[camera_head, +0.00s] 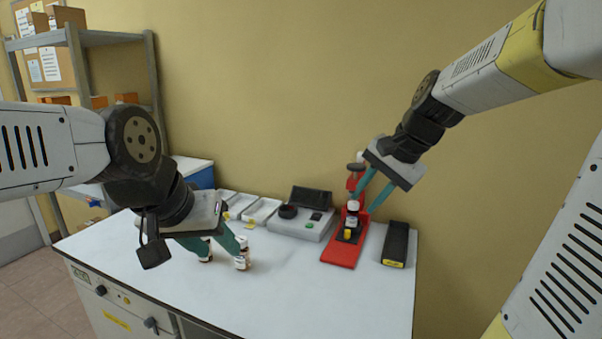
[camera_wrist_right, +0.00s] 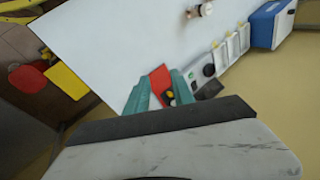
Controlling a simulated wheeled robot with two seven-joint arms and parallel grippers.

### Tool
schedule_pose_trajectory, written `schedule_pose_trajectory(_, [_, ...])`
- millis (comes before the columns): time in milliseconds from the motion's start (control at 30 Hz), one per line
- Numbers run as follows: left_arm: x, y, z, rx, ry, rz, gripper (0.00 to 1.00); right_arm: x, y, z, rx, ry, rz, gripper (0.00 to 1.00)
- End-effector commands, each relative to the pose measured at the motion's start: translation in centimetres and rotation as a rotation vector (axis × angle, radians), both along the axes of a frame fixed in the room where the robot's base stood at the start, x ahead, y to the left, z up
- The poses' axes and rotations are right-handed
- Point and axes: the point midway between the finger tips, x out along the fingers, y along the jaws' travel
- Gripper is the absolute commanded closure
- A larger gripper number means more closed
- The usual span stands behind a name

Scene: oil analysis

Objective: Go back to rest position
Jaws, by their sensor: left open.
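My left gripper (camera_head: 220,250) is open, low over the left part of the table. Two small bottles with brown and white sides, a left one (camera_head: 206,256) and a right one (camera_head: 242,260), stand by its teal fingertips. Whether the fingers touch them I cannot tell. My right gripper (camera_head: 366,204) is open above the red stand (camera_head: 341,253), its teal fingers apart. It also shows in the right wrist view (camera_wrist_right: 159,76), with part of the red stand between the fingers. A small white-capped bottle (camera_head: 352,207) is at the stand, close to the right gripper's left finger.
A grey instrument (camera_head: 296,226) with a dark screen and white trays (camera_head: 262,211) stand along the back of the table. A black box (camera_head: 396,242) lies right of the red stand. The table front (camera_head: 290,295) is clear. A shelf (camera_head: 110,38) stands back left.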

Motion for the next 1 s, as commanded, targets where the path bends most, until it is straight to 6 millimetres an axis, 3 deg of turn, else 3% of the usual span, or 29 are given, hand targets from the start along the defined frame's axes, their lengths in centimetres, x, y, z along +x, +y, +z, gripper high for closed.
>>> schedule_pose_trajectory(33, [0.0,0.0,0.0,0.0,0.0,0.0,0.57,-2.0,0.3,0.4,-0.042,-0.042,0.057,0.71])
schedule_pose_trajectory(200, [0.0,0.0,0.0,0.0,0.0,0.0,0.57,-7.7,0.4,0.4,-0.196,-0.168,0.252,0.71])
schedule_pose_trajectory(400, [0.0,0.0,0.0,0.0,0.0,0.0,0.57,-12.8,0.3,-0.7,-0.363,-0.292,0.447,0.71])
schedule_pose_trajectory(600, [0.0,0.0,0.0,0.0,0.0,0.0,0.57,-15.0,0.0,-1.6,-0.449,-0.351,0.543,0.71])
schedule_pose_trajectory(1000, [0.0,0.0,0.0,0.0,0.0,0.0,0.57,-15.2,0.0,-1.7,-0.461,-0.357,0.556,0.71])
